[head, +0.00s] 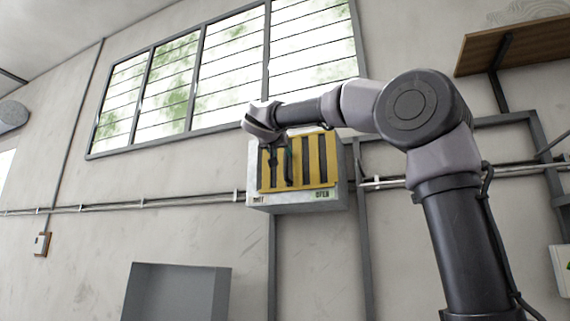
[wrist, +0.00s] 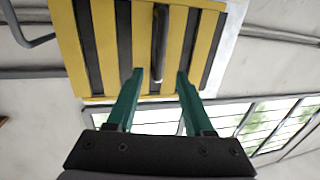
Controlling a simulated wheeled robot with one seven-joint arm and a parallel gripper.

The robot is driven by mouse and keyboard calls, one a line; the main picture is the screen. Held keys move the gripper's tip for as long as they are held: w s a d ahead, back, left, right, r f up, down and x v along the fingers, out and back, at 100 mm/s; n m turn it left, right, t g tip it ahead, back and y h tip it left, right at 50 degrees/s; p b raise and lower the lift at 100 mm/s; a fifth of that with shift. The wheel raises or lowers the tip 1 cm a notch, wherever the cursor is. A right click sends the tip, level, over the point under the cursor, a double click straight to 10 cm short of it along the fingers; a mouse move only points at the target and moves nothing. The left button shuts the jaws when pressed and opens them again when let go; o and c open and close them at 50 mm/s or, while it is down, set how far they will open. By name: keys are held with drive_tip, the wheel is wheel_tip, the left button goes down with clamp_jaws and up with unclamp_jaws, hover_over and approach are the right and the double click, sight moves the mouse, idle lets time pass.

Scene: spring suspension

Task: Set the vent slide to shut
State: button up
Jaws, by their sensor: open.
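The vent is a yellow plate (head: 298,158) with dark vertical slots, on a grey wall box (head: 298,208). The box's lower edge reads "SHUT" at left and "OPEN" at right. A dark upright bar handle (wrist: 160,40) stands out from the plate (wrist: 103,40) in the wrist view, where the scene appears upside down. In the head view my gripper (head: 287,152) is in front of the plate, left of its middle, partly hiding it. My gripper's green fingers (wrist: 160,72) are open, one on each side of the handle's near end. No contact is visible; depth is hard to judge.
A louvred window (head: 230,75) is above the box. Conduit pipes (head: 130,204) run along the wall on both sides. A wooden shelf (head: 515,45) is at upper right, and a grey panel or cabinet (head: 178,290) stands below left. The space before the vent looks clear.

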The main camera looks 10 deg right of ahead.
sight(285, 160)
drive_tip(key=x, duration=0.8)
drive_tip(key=shift+w+d, duration=0.1)
drive_tip(key=shift+w, duration=0.1)
clamp_jaws()
idle(1.1)
